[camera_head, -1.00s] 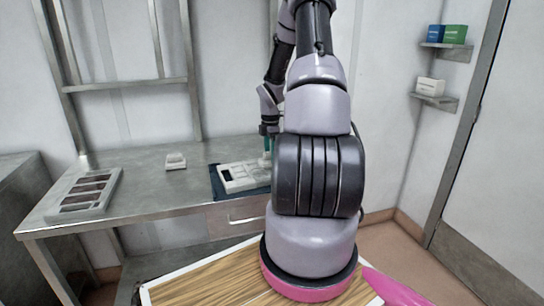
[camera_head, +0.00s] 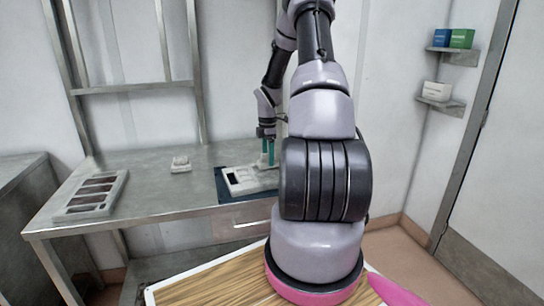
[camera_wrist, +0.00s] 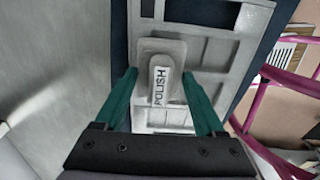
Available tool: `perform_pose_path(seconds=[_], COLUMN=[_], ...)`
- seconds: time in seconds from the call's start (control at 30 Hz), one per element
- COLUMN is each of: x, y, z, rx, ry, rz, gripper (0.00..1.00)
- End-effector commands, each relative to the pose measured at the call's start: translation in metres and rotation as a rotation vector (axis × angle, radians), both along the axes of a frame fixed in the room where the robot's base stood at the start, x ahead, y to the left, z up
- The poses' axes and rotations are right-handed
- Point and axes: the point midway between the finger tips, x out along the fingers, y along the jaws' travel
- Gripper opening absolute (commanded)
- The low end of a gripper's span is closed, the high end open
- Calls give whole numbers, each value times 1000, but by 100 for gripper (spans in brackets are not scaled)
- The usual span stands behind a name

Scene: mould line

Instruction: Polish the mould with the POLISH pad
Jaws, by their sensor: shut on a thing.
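In the head view my gripper (camera_head: 267,152) points down at the mould (camera_head: 240,182). The arm hides the mould's right part, and the pad is not distinguishable there.
The mould lies on a dark blue mat (camera_head: 226,195) on a metal bench (camera_head: 150,205). A second small pale block (camera_head: 181,165) is left of it. A tray (camera_head: 66,213) with several dark compartments stands further left. Wall shelves (camera_head: 455,56) hold boxes.

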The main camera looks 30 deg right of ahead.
Motion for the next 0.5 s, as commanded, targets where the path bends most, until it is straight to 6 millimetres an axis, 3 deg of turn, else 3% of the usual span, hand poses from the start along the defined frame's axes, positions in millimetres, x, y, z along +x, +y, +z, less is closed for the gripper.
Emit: perform_pose_path(seconds=[0.5], x=[5], y=[24], z=[0], rx=[0], ry=[0], rz=[3], gripper=[27])
